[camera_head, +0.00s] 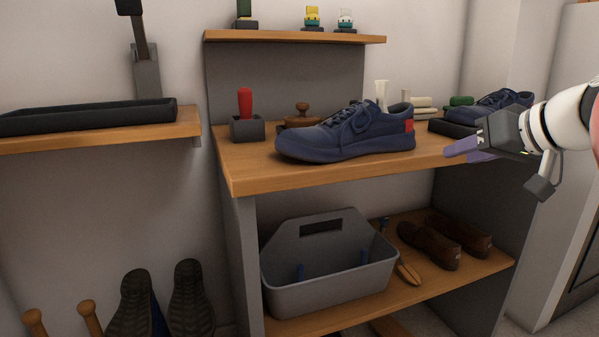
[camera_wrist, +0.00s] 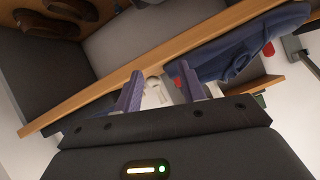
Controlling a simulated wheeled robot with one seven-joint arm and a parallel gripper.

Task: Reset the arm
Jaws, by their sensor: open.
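My gripper (camera_head: 463,150) is at the right in the head view, in front of the bench top's front edge. Its two purple fingers stand apart with nothing between them, as the wrist view (camera_wrist: 160,92) also shows. A navy shoe (camera_head: 345,132) with a red heel tab stands on the wooden bench top (camera_head: 260,176), left of my gripper and apart from it. In the wrist view the navy shoe (camera_wrist: 240,45) is beyond the fingers. A second navy shoe (camera_head: 497,104) is behind my gripper, partly hidden.
A red-handled tool (camera_head: 245,103) in a block and a wooden brush (camera_head: 302,116) stand behind the shoe. The lower shelf holds a grey caddy (camera_head: 330,270) and brown shoes (camera_head: 430,244). A black tray (camera_head: 88,116) lies on the left shelf. Boots (camera_head: 190,300) are below it.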

